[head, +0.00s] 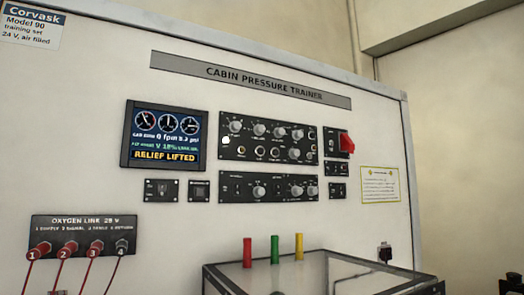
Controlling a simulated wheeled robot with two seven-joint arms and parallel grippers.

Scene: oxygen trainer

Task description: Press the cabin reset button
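The white panel (85,120) titled CABIN PRESSURE TRAINER stands in front of me in the head view. A black control plate (268,158) in its middle carries several grey knobs and small round fittings. A small pale round spot (226,140) shows at its left end. A second black plate (235,196) with knobs sits below it. The labels are too small to read, so I cannot tell which fitting is the cabin reset button. The display (166,135) at the left reads RELIEF LIFTED. Neither gripper can be made out in the view.
A red switch guard (346,143) sticks out right of the plates. An oxygen line block (84,222) with plugs and red leads is at lower left. A clear-topped box (290,277) stands low in front, near red (247,252), green (275,249) and yellow (299,247) cylinders.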

